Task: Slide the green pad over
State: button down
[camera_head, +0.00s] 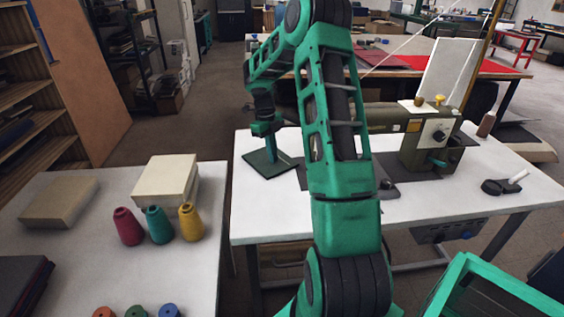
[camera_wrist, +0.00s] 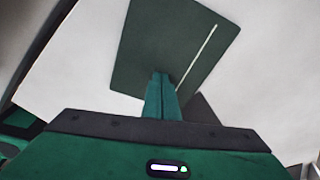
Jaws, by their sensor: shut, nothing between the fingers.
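The green pad (camera_head: 280,168) is a flat dark green square lying on the white sewing table near its left edge. In the wrist view the pad (camera_wrist: 150,45) fills the upper middle, with a thin pale line along its right part. My gripper (camera_head: 271,160) is shut and points down at the pad. In the wrist view its closed fingers (camera_wrist: 161,80) reach onto the pad's near part. They look to be touching the pad or very close above it; which one I cannot tell.
A sewing machine (camera_head: 425,140) stands on the white table (camera_head: 265,222) to the right of the pad. A gap separates this table from the left table (camera_head: 60,250), which bears thread cones (camera_head: 160,225) and a cream box (camera_head: 166,180). A green crate (camera_head: 455,285) is at the lower right.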

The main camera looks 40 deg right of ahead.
jog(key=shift+a+f, duration=0.35)
jog(key=shift+f, duration=0.05)
jog(key=shift+w+r, duration=0.1)
jog(key=shift+r, duration=0.55)
jog(key=w, duration=0.4)
jog(key=w+a, duration=0.1)
jog(key=w, duration=0.7)
jog(key=shift+a+r, duration=0.1)
jog(key=shift+a, duration=0.15)
jog(key=s+a+r+n+h, duration=0.1)
jog(key=s+a+r+n, duration=0.2)
jog(key=s+r+n, duration=0.65)
jog(key=s+a+r+n, duration=0.2)
jog(key=s+r+n, duration=0.4)
jog(key=s, duration=0.6)
jog(key=s+a+n, duration=0.3)
jog(key=s+n, duration=0.1)
jog(key=s, duration=0.4)
jog(key=s+a+f+n+t+y, duration=0.1)
jog(key=s+a+n, duration=0.3)
jog(key=s, duration=0.5)
jog(key=s+a+n, duration=0.4)
jog(key=s, duration=0.4)
jog(key=shift+s+f+t+y, duration=0.15)
jog(key=shift+f+t+y, duration=0.15)
jog(key=shift+t, duration=0.1)
